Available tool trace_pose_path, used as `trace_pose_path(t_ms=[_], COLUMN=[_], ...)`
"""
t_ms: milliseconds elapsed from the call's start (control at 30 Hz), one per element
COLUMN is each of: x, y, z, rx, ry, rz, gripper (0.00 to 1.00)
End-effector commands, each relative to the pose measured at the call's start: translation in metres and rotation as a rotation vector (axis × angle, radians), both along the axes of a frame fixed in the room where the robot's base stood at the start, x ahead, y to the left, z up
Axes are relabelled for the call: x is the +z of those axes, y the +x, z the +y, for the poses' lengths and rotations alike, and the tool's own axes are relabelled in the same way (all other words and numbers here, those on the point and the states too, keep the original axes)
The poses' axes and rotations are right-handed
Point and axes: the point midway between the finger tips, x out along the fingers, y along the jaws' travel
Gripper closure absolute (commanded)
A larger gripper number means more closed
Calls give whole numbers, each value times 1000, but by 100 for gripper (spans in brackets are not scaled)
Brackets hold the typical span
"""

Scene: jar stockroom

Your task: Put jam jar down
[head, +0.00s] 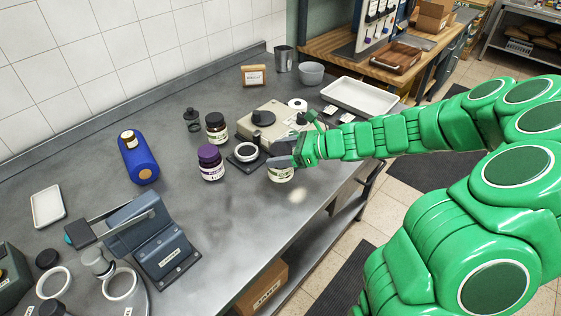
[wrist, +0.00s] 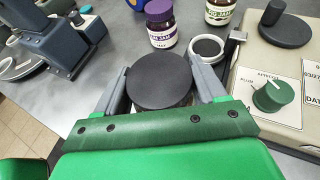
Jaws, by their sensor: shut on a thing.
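My gripper (head: 281,163) is shut on a jam jar (head: 281,175) near the front edge of the grey bench. The head view shows its pale label below the fingers. In the wrist view, its round dark lid (wrist: 160,82) sits between the two grey fingers, and its body is mostly hidden. I cannot tell whether its base touches the bench. A purple-lidded jam jar (head: 210,163) stands to the left, and a dark-lidded jam jar (head: 216,127) stands behind that one. Both also show at the top of the wrist view.
A small dark stand with a white ring (head: 246,152) is just left of my gripper. A blue cylinder (head: 138,160) and a blue-grey press (head: 155,235) are further left. Bare bench (head: 235,215) lies in front.

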Motion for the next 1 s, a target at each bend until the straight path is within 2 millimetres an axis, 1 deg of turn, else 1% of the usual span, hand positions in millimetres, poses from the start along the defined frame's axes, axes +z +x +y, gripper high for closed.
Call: trace_pose_path(t_ms=[33, 100, 300, 467, 767, 867, 1000], x=[8, 17, 34, 42, 47, 57, 80], y=[1, 1, 1, 0, 0, 1, 1], z=[0, -1, 0, 0, 0, -1, -1], rx=[-1, -1, -1, -1, -1, -1, -3], ry=[-1, -2, -1, 1, 1, -2, -3], rz=[-5, -4, -2, -1, -2, -4, -6], gripper=[90, 90, 90, 90, 90, 90, 90])
